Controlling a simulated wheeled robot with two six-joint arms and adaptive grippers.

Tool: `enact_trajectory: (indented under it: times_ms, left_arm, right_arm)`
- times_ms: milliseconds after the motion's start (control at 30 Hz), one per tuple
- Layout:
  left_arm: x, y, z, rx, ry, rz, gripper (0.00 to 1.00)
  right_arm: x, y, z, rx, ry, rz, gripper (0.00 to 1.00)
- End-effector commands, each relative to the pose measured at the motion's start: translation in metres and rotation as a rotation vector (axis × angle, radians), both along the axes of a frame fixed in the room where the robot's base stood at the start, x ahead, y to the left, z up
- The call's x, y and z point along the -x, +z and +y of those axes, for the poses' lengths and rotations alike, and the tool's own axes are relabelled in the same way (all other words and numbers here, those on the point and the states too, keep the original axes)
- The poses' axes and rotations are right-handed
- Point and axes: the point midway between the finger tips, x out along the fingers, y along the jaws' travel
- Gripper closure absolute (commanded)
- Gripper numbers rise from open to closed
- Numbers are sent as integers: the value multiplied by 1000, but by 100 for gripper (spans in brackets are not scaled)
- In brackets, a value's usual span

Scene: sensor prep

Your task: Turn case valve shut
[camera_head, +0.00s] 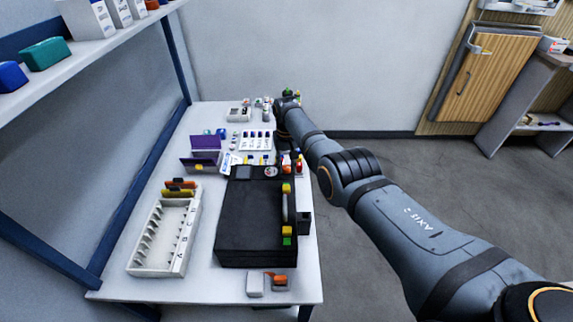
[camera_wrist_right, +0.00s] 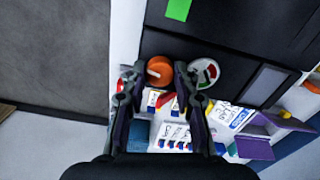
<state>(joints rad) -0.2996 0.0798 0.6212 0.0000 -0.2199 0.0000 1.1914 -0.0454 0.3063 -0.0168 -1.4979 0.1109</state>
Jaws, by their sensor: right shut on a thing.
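The black case (camera_head: 250,225) lies on the white table, and its dark top also shows in the wrist view (camera_wrist_right: 225,40). A round orange valve knob (camera_wrist_right: 159,70) sits at the case's far end. A small round gauge (camera_wrist_right: 204,73) with red and green marks is beside it; it also shows in the head view (camera_head: 270,171). My right gripper (camera_wrist_right: 159,76) has one finger on each side of the orange knob and is shut on it. In the head view my right gripper (camera_head: 287,150) is small and partly hidden. My left gripper is not in view.
A white lettered rack (camera_head: 165,235) stands left of the case. A purple folder (camera_head: 205,143), cards and a white tray with vials (camera_head: 255,140) lie beyond it. A small white block and an orange-topped piece (camera_head: 280,281) are at the near edge. A shelf (camera_head: 85,45) overhangs the left.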

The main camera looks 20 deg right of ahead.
Motion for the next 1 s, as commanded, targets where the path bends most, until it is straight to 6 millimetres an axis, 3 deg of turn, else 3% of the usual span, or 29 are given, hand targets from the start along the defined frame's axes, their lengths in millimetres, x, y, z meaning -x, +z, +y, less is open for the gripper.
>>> enact_trajectory:
  times_ms: [500,1000]
  left_arm:
    - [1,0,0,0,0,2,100]
    - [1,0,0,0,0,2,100]
  right_arm:
    - [0,0,0,0,-437,0,100]
    - [0,0,0,0,-613,0,100]
